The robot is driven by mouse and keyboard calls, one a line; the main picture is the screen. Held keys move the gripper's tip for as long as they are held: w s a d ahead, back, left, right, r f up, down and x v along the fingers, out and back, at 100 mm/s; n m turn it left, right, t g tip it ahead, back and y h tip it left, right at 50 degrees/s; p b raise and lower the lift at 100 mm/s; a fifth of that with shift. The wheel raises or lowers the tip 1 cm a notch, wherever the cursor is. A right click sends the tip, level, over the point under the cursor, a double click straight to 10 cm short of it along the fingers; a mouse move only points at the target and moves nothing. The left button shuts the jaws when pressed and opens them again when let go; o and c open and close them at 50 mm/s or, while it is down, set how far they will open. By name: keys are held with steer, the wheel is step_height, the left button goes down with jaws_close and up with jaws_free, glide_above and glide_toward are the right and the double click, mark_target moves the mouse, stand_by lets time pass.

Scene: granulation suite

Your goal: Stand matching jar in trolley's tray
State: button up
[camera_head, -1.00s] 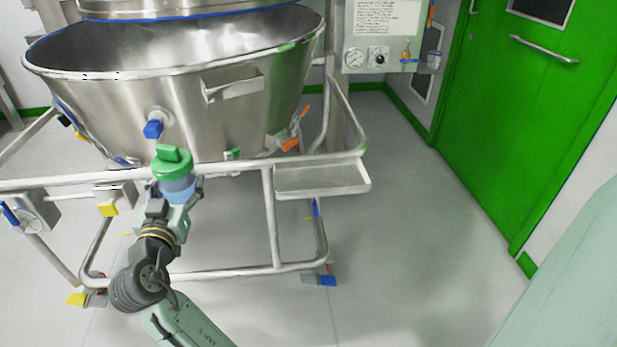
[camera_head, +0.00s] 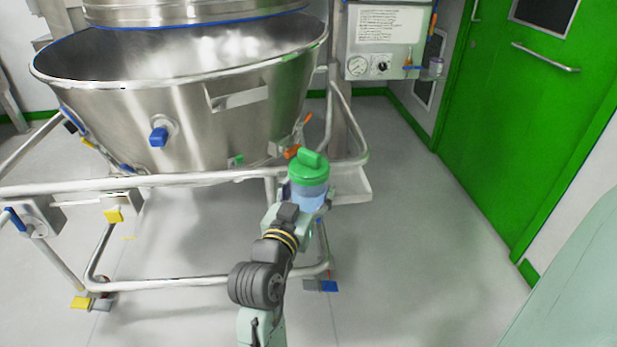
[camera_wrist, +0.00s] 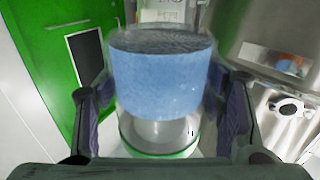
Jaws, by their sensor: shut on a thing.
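The trolley's tray (camera_head: 352,187) is a shallow metal tray on the right end of the trolley frame. The jar is in front of the tray's left part and hides it. I cannot tell whether the jar touches the tray.
A large steel bowl (camera_head: 190,110) stands in the trolley frame (camera_head: 130,181), whose rail runs close behind the jar. A control box with gauge (camera_head: 383,45) is behind. A green door (camera_head: 530,110) is at right. Floor right of the trolley is clear.

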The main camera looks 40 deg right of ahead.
steer(key=shift+w+d+f+p, duration=0.45)
steer(key=shift+w+d+f, duration=0.5)
steer(key=shift+w, duration=0.85)
steer(key=shift+w+d+f+p, duration=0.5)
steer(key=shift+w+d, duration=0.7)
steer(key=shift+w, duration=0.6)
steer(key=shift+w+d+f+p, duration=0.35)
steer(key=shift+w+d+f, duration=0.65)
steer(key=shift+w, duration=0.8)
steer(key=shift+f+b, duration=0.25)
steer(key=shift+b, duration=0.2)
steer(key=shift+f+b, duration=0.25)
steer(key=shift+b, duration=0.05)
steer(key=o, duration=1.3)
